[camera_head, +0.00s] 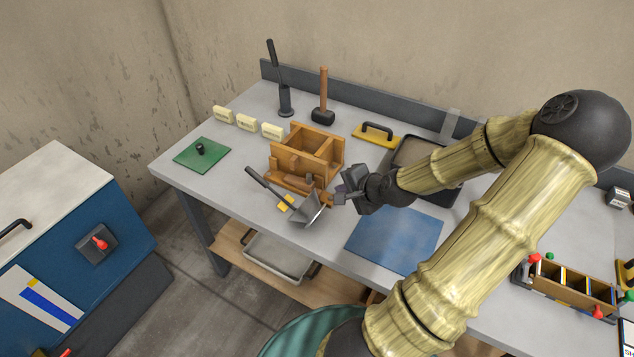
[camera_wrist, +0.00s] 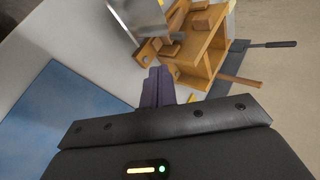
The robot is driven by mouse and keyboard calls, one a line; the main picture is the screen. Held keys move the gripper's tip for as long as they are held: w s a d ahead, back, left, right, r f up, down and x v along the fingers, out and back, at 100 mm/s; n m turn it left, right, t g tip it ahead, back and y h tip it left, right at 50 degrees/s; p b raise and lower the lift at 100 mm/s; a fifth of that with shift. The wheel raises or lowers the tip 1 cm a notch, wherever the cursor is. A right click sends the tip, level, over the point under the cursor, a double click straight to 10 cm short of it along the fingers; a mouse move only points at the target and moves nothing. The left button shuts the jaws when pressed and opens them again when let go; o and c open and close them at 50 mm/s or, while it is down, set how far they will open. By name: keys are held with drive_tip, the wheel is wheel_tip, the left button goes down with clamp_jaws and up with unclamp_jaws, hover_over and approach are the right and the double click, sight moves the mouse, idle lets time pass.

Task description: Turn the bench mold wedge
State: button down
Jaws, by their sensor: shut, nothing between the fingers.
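The wooden bench mold (camera_head: 325,150) stands on the grey bench, open at the top with inner dividers. It also shows in the wrist view (camera_wrist: 206,62). A brown wooden piece (camera_head: 292,180), likely the wedge, lies along the mold's front side. I cannot clearly tell its angle. My gripper (camera_head: 341,196) is at the mold's front right corner, low over the bench. In the wrist view its dark purple fingers (camera_wrist: 157,84) are closed together with nothing between them, just short of the wooden parts. Whether the fingertips touch wood is unclear.
A metal trowel (camera_head: 308,210) lies just in front of the mold, close to my gripper. A blue mat (camera_head: 395,238) lies to the right. Pale blocks (camera_head: 246,122), a mallet (camera_head: 323,114) and a yellow float (camera_head: 375,137) stand behind. A green plate (camera_head: 202,154) lies left.

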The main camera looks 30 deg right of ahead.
approach(311, 182)
wheel_tip(311, 182, down, 4)
drive_tip(key=shift+s+r+b, duration=0.1)
drive_tip(key=shift+r+b, duration=0.05)
drive_tip(key=shift+b, duration=0.25)
drive_tip(key=w, duration=0.3)
drive_tip(key=shift+w+a+p, duration=0.25)
drive_tip(key=shift+p, duration=0.15)
drive_tip(key=shift+w+f, duration=0.25)
drive_tip(key=shift+w, duration=0.25)
drive_tip(key=shift+d, duration=0.1)
